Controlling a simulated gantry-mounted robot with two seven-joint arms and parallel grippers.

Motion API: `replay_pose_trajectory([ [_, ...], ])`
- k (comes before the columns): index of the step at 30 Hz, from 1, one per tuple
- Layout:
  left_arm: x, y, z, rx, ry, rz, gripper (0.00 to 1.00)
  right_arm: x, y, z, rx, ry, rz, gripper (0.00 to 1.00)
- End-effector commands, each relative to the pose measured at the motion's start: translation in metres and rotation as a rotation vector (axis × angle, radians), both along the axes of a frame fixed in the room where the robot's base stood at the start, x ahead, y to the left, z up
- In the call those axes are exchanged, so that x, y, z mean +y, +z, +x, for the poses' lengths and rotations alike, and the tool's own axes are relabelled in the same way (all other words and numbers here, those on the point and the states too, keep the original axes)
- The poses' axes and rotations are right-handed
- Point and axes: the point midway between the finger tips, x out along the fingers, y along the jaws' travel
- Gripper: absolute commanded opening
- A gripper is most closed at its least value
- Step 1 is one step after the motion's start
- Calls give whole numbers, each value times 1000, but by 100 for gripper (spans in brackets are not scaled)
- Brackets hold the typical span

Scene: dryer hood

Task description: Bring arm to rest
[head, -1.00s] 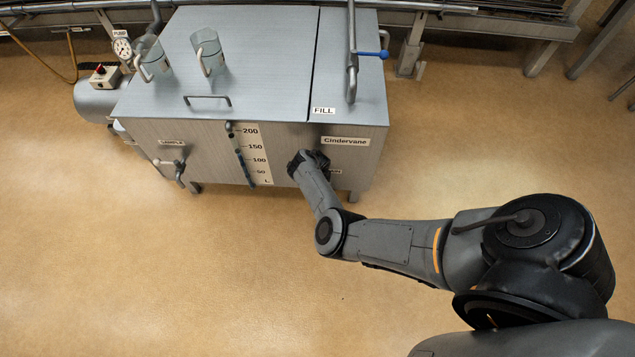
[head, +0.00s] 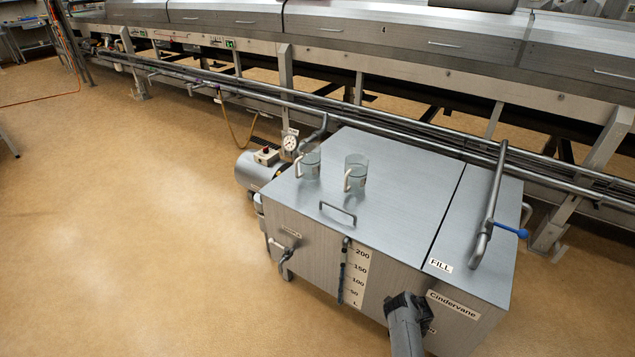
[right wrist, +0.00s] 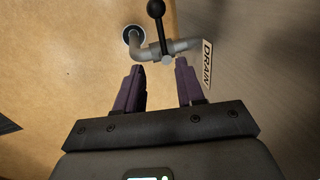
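My right arm's end (head: 407,318) shows in the head view at the front of the steel tank (head: 392,190), beside the Cindervane label (head: 453,304). Its fingers are hidden there. In the right wrist view my right gripper (right wrist: 160,85) is open, with its two purple-grey fingers apart and nothing between them. Just beyond the fingertips is the drain pipe (right wrist: 180,46) with a black-knobbed valve lever (right wrist: 157,22). The DRAIN label (right wrist: 206,65) is right of the fingers. I cannot tell whether a finger touches the pipe. My left gripper is not in view.
Two clear jugs with handles (head: 310,165) (head: 356,174) stand on the tank lid. A fill pipe with a blue lever (head: 510,231) rises at the tank's right. A pump (head: 262,170) sits at its left. Long rails and a machine run behind. The floor at left (head: 120,250) is clear.

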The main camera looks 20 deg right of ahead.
Motion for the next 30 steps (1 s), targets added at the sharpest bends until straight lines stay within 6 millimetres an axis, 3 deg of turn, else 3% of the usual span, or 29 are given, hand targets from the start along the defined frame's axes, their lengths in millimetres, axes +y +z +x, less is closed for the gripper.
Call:
replay_pose_trajectory([
  [5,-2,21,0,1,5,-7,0,-7,-13,-58,91,-2,-9,38],
  [7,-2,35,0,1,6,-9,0,-17,-17,-97,155,11,-34,38],
  [9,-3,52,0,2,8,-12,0,-39,-8,-139,221,32,-94,38],
  [11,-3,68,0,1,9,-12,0,-66,11,-172,265,67,-171,38],
  [13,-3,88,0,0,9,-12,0,-98,44,-198,297,139,-274,38],
  [15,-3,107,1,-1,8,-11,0,-121,81,-209,309,246,-360,38],
  [18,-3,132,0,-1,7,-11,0,-130,137,-204,310,475,-454,38],
  [20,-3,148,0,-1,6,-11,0,-118,170,-193,305,652,-489,38],
  [23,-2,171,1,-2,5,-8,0,-68,218,-169,285,995,-509,38],
  [26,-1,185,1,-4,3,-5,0,-2,252,-155,255,1309,-495,38],
  [30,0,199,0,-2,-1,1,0,93,297,-152,200,1701,-465,38],
])
